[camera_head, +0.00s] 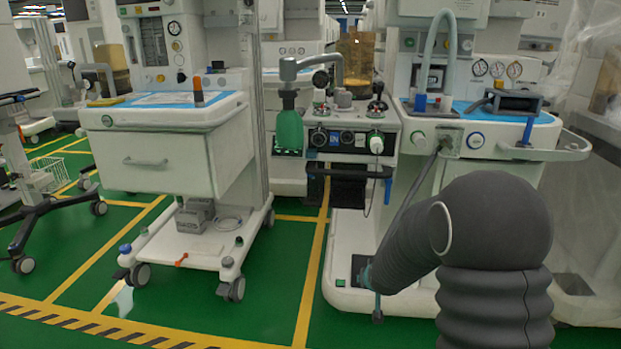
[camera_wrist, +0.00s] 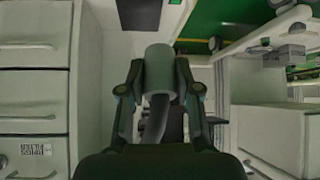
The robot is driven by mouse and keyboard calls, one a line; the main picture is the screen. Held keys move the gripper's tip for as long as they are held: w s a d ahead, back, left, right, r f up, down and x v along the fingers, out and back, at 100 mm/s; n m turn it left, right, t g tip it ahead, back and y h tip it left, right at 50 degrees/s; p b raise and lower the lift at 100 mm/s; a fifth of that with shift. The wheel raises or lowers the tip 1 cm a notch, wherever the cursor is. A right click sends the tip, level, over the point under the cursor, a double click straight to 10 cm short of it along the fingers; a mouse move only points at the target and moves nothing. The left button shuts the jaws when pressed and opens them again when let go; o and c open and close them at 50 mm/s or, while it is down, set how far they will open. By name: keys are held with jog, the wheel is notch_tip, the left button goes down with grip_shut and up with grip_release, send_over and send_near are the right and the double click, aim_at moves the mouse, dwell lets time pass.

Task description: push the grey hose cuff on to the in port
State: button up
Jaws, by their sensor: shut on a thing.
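In the wrist view, my gripper (camera_wrist: 160,75) is shut on the grey hose cuff (camera_wrist: 159,66), a short grey cylinder between the two dark fingers. A grey hose (camera_wrist: 154,118) runs from the cuff back between the fingers. In the head view, a dark hose (camera_head: 405,210) hangs from a fitting on the front of the right cart and runs down behind my arm.
The right cart's white base (camera_head: 340,290) lies low beside my arm. A white drawer cart (camera_head: 160,160) stands to the left. Green floor (camera_head: 270,290) with yellow lines is clear between the carts. A side rail (camera_head: 578,150) juts out at right.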

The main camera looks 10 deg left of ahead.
jog(key=w+a+r+t+b, duration=0.3)
jog(key=w+a+r+t, duration=0.3)
jog(key=r, duration=0.4)
jog(key=t+b, duration=0.4)
jog(key=t, duration=0.3)
send_near(318, 139)
jog(key=s+r, duration=0.1)
jog(key=r, duration=0.1)
jog(key=shift+s+a+r+m+t+h, duration=0.2)
jog(key=shift+a+m+t+h, duration=0.15)
jog(key=shift+h, duration=0.25)
jog(key=shift+w+d+f, duration=0.1)
jog(key=shift+w+d, duration=0.05)
jog(key=shift+w, duration=2.75)
jog(key=shift+w, duration=1.35)
